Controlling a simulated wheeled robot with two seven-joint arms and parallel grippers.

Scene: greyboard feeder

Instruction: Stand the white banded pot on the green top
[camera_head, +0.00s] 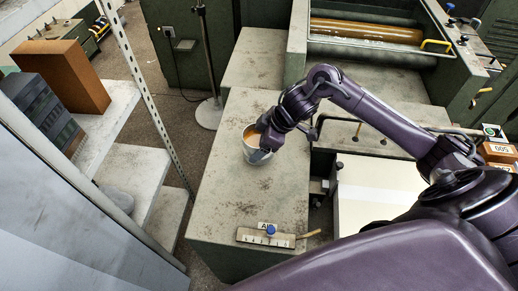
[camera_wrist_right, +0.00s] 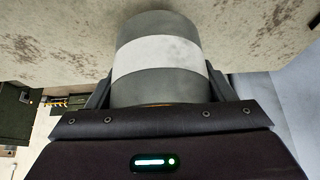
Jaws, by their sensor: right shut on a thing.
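The white banded pot (camera_head: 262,158) is at the green top (camera_head: 228,205), over its middle left part. In the head view its open mouth faces up and looks orange-brown inside. The right wrist view shows it as a grey cylinder with a wide white band (camera_wrist_right: 160,56). My right gripper (camera_head: 265,148) is shut on the pot, with one finger on each side of it. The pot looks upright; I cannot tell whether its base touches the top. The worn surface of the top fills the upper part of the wrist view. My left gripper is not in view.
A labelled gauge strip with a blue knob (camera_head: 270,231) lies at the top's near edge. A machine with a roller (camera_head: 365,32) stands behind. A shelf (camera_head: 110,120) with an orange-brown box (camera_head: 65,78) is at left. The top is clear between pot and strip.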

